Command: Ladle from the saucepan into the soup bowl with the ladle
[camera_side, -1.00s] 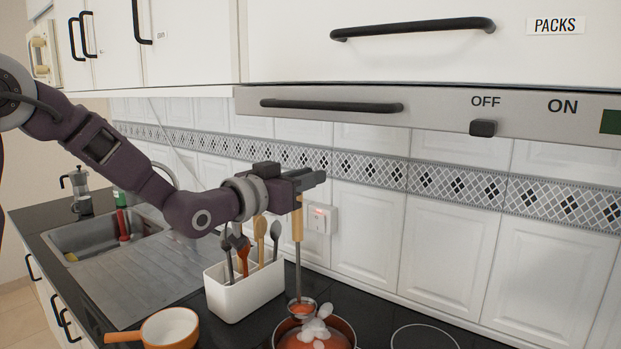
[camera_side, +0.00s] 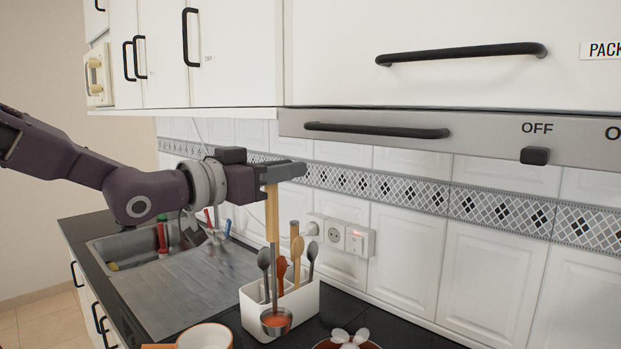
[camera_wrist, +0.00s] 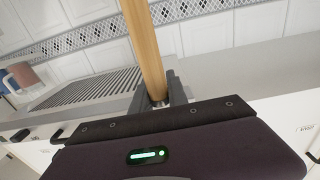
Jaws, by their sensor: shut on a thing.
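My gripper (camera_side: 284,173) is shut on the upper wooden handle of the ladle (camera_side: 271,205), which hangs upright. The handle also shows between the jaws in the wrist view (camera_wrist: 147,45). The ladle's metal cup (camera_side: 276,320) holds orange-red soup and hangs in front of the white utensil holder, left of the saucepan. The saucepan (camera_side: 377,346) is at the bottom edge, mostly cut off, with white lumps on top. An orange vessel with a white inside (camera_side: 206,337), probably the soup bowl, is cut off at lower left; its contents are not visible.
The white utensil holder (camera_side: 255,320) with several utensils stands just behind the ladle cup. The sink (camera_side: 135,247) and ribbed drainboard (camera_side: 190,290) lie to the left. The hood (camera_side: 470,137) overhangs at right; wall sockets (camera_side: 345,236) are behind.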

